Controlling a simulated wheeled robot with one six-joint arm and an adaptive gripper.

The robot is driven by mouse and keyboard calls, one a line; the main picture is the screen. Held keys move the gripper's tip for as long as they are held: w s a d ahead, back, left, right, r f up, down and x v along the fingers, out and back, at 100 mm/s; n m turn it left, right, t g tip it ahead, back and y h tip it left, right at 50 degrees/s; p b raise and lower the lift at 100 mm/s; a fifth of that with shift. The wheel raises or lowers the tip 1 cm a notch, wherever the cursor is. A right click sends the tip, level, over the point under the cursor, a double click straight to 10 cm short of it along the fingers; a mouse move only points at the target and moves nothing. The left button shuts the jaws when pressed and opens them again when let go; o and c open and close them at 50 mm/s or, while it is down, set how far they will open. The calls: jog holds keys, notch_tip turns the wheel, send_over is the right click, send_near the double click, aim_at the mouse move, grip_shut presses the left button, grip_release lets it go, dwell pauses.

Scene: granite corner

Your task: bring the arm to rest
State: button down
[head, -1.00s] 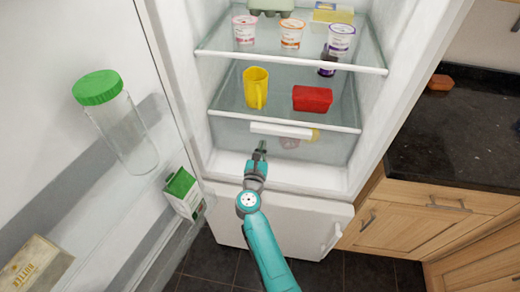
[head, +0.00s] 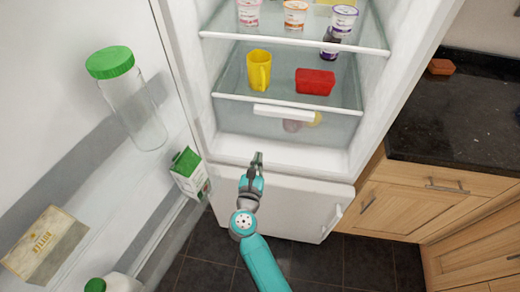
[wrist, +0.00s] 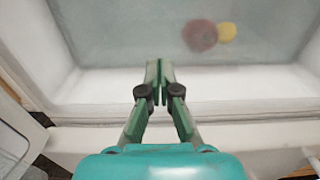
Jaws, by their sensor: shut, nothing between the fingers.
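My gripper (head: 257,158) is shut and empty in the head view. It is in front of the open fridge, near the lower front edge of the fridge compartment, below the drawer (head: 284,122). In the wrist view my gripper (wrist: 159,68) has its two green fingers together with nothing between them. Beyond the fingertips are the white fridge sill (wrist: 230,110) and the frosted drawer front, with a blurred red round thing (wrist: 200,36) and a yellow one (wrist: 226,32) behind it.
The open fridge door is at the left, with a green-lidded jar (head: 130,105), a carton (head: 189,174) and a butter box (head: 45,244) on its shelves. A dark counter (head: 455,115) is at the right.

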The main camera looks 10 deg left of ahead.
jog(key=s+d+f+n+t, duration=0.1)
jog(key=s+d+n+t, duration=0.1)
jog(key=s+d+n, duration=1.55)
jog(key=s+d+r+n+g, duration=0.1)
jog(key=s+d+r+n, duration=0.1)
jog(key=s+n, duration=0.4)
jog(key=s+d+r+n+g, duration=0.2)
jog(key=s+n, duration=0.4)
jog(key=s, duration=0.7)
jog(key=s+d+r+n+g, duration=0.2)
jog(key=s+d+r+n, duration=0.2)
jog(key=s+n, duration=0.3)
jog(key=s+d, duration=0.1)
jog(key=s, duration=0.2)
jog(key=shift+s+r+y, duration=0.15)
jog(key=shift+r+y, duration=0.05)
jog(key=shift+y, duration=0.1)
